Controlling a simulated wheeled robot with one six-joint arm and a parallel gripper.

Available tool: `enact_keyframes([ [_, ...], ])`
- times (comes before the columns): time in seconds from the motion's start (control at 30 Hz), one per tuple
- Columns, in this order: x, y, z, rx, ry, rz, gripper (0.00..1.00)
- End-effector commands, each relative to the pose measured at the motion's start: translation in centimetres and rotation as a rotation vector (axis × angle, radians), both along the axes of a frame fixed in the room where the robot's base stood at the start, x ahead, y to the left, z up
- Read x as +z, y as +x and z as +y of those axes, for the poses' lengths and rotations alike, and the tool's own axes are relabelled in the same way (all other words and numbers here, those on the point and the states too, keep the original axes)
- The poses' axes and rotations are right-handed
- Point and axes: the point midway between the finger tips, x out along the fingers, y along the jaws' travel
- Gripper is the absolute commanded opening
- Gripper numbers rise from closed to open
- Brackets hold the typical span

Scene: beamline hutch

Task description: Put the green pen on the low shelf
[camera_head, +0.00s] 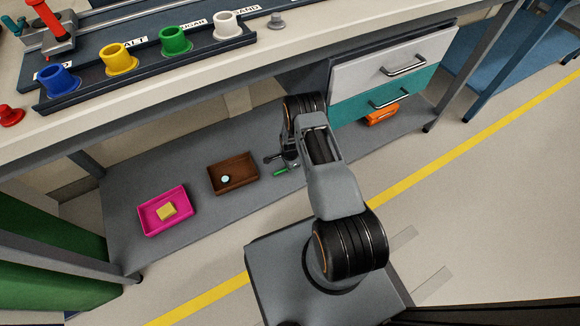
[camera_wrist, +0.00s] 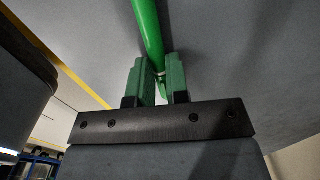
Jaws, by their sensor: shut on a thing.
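The green pen (camera_head: 281,172) is in my gripper (camera_head: 275,160) at the low shelf (camera_head: 120,195), right of the brown tray. In the wrist view the pen (camera_wrist: 148,30) runs up from between the two green-padded fingers (camera_wrist: 160,80), and the gripper is shut on it. The grey shelf surface (camera_wrist: 230,50) fills much of the background there. I cannot tell whether the pen touches the shelf or is held just above it. My arm hides part of the shelf in the head view.
A pink tray (camera_head: 148,222) with a yellow block (camera_head: 166,212) and a brown tray (camera_head: 217,187) with a small pale round thing (camera_head: 225,180) stand on the shelf. An orange object (camera_head: 382,115) lies below the teal drawer (camera_head: 350,108). The bench top (camera_head: 130,118) overhangs the shelf.

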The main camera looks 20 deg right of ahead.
Motion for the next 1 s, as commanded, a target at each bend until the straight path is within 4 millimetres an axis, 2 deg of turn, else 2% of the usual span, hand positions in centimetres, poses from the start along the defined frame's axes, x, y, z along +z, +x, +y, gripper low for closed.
enact_keyframes([
  [0.37,-0.4,0.1,0.0,0.001,0.0,-0.002,0.0],
  [0.4,-0.2,0.1,0.0,0.001,0.0,-0.002,0.19],
  [0.63,-0.2,0.1,0.0,0.001,0.0,-0.002,0.41],
  [0.87,-0.1,0.1,0.0,0.001,-0.001,-0.002,0.41],
  [1.0,1.1,0.2,0.0,0.001,-0.001,-0.003,0.41],
])
